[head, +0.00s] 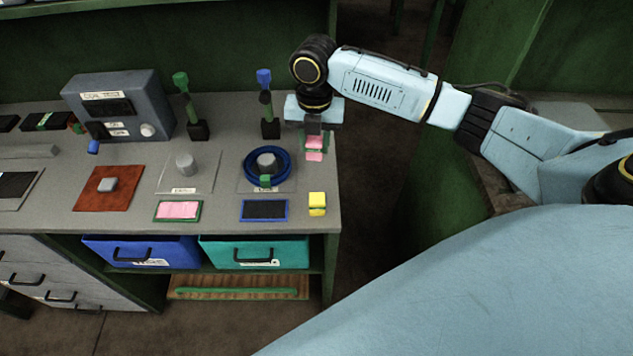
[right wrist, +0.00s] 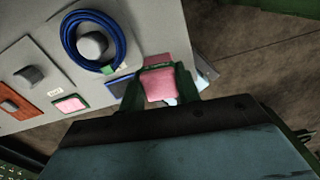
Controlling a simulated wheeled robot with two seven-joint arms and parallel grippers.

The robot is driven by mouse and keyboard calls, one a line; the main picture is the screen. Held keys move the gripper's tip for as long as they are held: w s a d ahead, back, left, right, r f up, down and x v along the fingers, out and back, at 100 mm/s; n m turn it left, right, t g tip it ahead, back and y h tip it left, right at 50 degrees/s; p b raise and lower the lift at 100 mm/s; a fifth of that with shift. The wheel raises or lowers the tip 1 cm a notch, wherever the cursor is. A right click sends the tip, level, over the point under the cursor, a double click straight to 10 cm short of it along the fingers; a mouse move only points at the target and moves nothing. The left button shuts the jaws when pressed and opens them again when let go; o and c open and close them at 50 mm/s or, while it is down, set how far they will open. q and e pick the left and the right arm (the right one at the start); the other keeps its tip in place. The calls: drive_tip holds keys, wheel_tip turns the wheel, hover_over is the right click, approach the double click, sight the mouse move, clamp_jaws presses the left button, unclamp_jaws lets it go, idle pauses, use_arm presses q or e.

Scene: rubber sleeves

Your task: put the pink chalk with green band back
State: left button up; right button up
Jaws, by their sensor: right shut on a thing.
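The pink chalk with green band (head: 315,144) is in my right gripper (head: 314,134), over the right end of the grey bench in the head view. In the right wrist view the pink chalk (right wrist: 160,85) sits between the two fingers of the right gripper (right wrist: 162,90), with a thin green band across it and more pink beyond. The gripper is shut on it. Whether the chalk touches the bench is hard to tell. My left gripper is not in view.
A yellow block (head: 317,204) stands at the bench's front right corner. A green-framed pink pad (head: 178,210) and a blue-framed dark pad (head: 264,210) lie along the front. A blue ring (head: 286,163) surrounds a grey knob.

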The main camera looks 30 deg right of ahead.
drive_tip(key=shift+d+f+n, duration=0.25)
drive_tip(key=shift+f+n, duration=0.1)
drive_tip(key=shift+n, duration=0.35)
wheel_tip(320, 180, down, 10)
drive_tip(key=shift+r+b, duration=0.1)
drive_tip(key=shift+b, duration=0.45)
drive_tip(key=o, duration=0.9)
drive_tip(key=shift+o, duration=0.2)
wheel_tip(320, 180, up, 12)
drive_tip(key=shift+r+p, duration=0.1)
drive_tip(key=shift+p, duration=0.6)
